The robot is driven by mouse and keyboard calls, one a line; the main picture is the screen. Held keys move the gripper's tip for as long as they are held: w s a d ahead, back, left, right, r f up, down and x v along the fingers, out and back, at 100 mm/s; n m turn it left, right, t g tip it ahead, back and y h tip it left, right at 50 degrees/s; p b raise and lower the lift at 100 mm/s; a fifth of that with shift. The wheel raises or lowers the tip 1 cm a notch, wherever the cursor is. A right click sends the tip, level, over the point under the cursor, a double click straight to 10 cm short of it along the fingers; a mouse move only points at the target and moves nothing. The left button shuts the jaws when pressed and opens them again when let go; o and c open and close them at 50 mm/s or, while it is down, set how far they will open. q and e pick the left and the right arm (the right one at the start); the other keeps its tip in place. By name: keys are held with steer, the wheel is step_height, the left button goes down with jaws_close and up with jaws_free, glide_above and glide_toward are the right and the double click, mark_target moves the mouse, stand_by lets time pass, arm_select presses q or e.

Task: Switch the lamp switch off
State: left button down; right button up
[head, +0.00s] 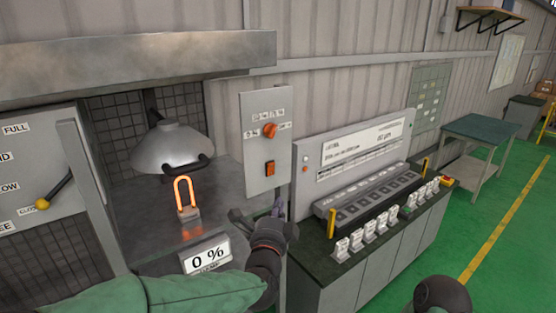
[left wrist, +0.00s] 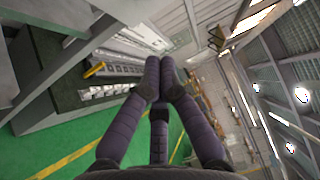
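A grey control panel (head: 254,158) on the wall carries an orange rotary knob (head: 269,130) and, below it, an orange rocker switch (head: 270,168). The rocker looks lit; which way it is pressed is too small to tell. My left gripper (head: 278,207) is just below and right of the panel, apart from the rocker. In the left wrist view its dark fingers (left wrist: 160,65) come together at the tips, with nothing visible between them. My right gripper is not in view; only a dark rounded part of my right arm shows at the bottom right.
A lever (head: 55,190) is at the left. A grey cabinet (head: 350,279) with several small modules stands right of the panel. Green floor is open at the right.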

arm_select(q)
steer(key=shift+r, duration=0.7)
steer(key=p, duration=0.3)
glide_toward(271, 169)
steer(key=w+d+r, duration=0.1)
steer(key=w+d, duration=0.3)
steer(key=d, duration=0.1)
steer(key=w+a, duration=0.2)
steer(key=shift+w+r+p, duration=0.25)
steer(key=shift+w+p, duration=0.05)
steer(key=shift+p, duration=0.1)
